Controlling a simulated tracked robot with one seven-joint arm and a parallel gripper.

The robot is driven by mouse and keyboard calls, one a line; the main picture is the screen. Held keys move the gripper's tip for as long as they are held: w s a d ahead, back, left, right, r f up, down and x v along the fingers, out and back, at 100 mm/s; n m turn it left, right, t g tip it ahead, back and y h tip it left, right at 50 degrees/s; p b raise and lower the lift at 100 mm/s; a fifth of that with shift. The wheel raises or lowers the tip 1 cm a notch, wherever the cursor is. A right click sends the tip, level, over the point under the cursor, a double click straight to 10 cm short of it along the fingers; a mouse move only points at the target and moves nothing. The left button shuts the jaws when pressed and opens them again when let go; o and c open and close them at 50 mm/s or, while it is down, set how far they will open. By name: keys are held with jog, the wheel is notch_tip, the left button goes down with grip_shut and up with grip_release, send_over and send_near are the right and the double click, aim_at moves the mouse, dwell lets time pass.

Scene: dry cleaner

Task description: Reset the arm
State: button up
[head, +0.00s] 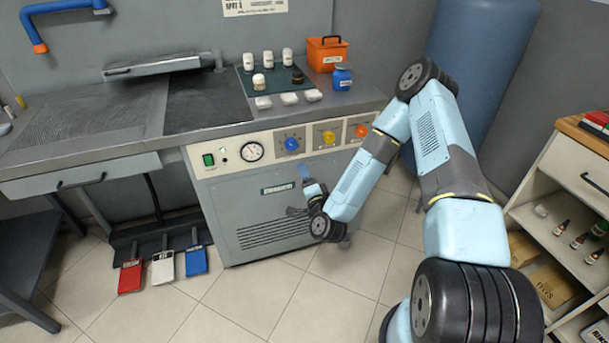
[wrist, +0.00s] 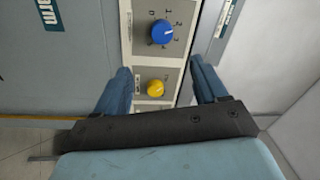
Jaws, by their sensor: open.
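My light-blue arm (head: 437,140) reaches in from the right in the head view and bends down toward the front of the grey pressing machine (head: 262,205). My gripper (head: 306,190) is at the machine's front, below the control panel. In the wrist view my gripper (wrist: 162,92) has its two blue fingers spread apart with nothing between them. Past the fingers, the panel shows a blue knob (wrist: 162,32) and a yellow knob (wrist: 155,88). Whether the fingers touch the machine front, I cannot tell.
The worktop holds several small bottles, a blue jar (head: 342,78) and an orange box (head: 327,54). Red (head: 130,276), white (head: 163,267) and blue (head: 196,260) pedals are at floor level. A shelf unit (head: 570,190) stands right, a blue cylinder (head: 470,70) behind my arm. Some floor is clear.

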dwell(0.3)
jog(key=w+d+r+n+g+y, duration=0.1)
jog(key=w+r+n+g, duration=0.15)
jog(key=r+n, duration=0.25)
jog(key=w+d+r+n+g+y, duration=0.1)
jog(key=w+r+n+g, duration=0.15)
jog(key=r+n, duration=0.2)
jog(key=s+d+r+n+g+h, duration=0.1)
jog(key=s+d+r+g+h, duration=0.2)
jog(key=r, duration=0.5)
jog(key=s+d+r+n+h, duration=0.2)
jog(key=s+d+r, duration=0.1)
jog(key=d+r, duration=0.4)
jog(key=s+d+r+g, duration=0.1)
jog(key=s+r, duration=0.4)
jog(key=s, duration=0.5)
jog(key=s+d+r+g+h, duration=0.1)
jog(key=s+d+r, duration=0.3)
jog(key=s, duration=0.6)
jog(key=s+d+r+g+h, duration=0.1)
jog(key=s+d+r+g, duration=0.1)
jog(key=s+r, duration=0.5)
jog(key=s+m, duration=0.1)
jog(key=s, duration=0.2)
jog(key=shift+s+d+r+g, duration=0.25)
jog(key=shift+s+r+g, duration=0.15)
